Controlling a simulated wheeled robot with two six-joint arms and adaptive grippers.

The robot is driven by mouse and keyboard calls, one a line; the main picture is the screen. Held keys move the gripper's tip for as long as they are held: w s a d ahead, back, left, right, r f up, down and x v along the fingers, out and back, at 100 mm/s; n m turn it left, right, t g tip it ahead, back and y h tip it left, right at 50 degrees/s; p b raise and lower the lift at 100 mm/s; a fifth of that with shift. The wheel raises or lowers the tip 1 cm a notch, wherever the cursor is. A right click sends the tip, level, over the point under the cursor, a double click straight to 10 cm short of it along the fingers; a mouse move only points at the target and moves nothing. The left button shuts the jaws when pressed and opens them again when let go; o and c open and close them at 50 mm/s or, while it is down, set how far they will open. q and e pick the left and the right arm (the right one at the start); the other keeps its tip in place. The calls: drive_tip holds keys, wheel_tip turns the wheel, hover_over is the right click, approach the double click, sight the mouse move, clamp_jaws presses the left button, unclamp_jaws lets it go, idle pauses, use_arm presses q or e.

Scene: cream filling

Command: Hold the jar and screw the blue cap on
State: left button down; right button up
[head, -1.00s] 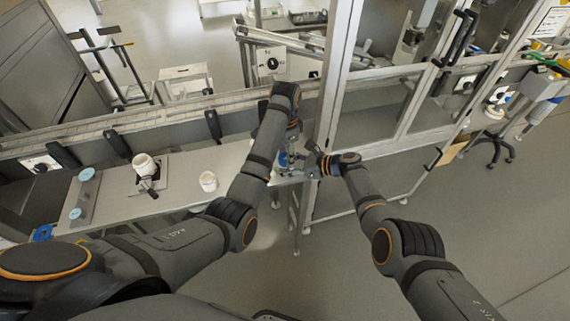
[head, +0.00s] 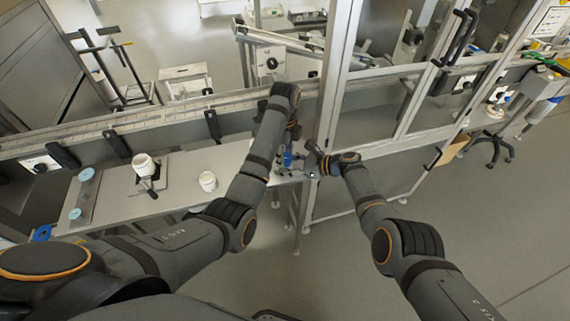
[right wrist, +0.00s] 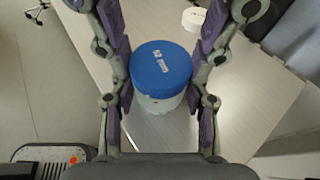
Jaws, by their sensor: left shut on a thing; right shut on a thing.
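The blue cap (right wrist: 161,68) with white print sits on top of a pale jar (right wrist: 160,104) in the right wrist view. My right gripper (right wrist: 162,50) has its purple pads on both sides of the cap and is shut on it. A small blue patch of the cap (head: 287,158) shows in the head view between the two hands. My left gripper (head: 288,148) is shut at the jar, beyond my left forearm; its fingers are mostly hidden. Whether the threads are engaged cannot be seen.
Another white jar (head: 144,164) sits on a dark stand at left. Pale blue discs (head: 87,175) lie on a grey strip. A glass-doored metal frame (head: 330,120) rises right beside the hands.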

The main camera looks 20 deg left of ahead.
use_arm(q)
drive_tip(key=c, duration=1)
unclamp_jaws()
drive_tip(key=shift+s+a, duration=0.1)
drive_tip(key=shift+a, duration=0.05)
use_arm(e)
drive_tip(key=shift+w+d, duration=0.15)
use_arm(q)
drive_tip(key=shift+o, duration=1.4)
drive_tip(key=n, duration=0.3)
drive_tip(key=shift+d+n, duration=0.2)
drive_tip(key=shift+n, duration=1.2)
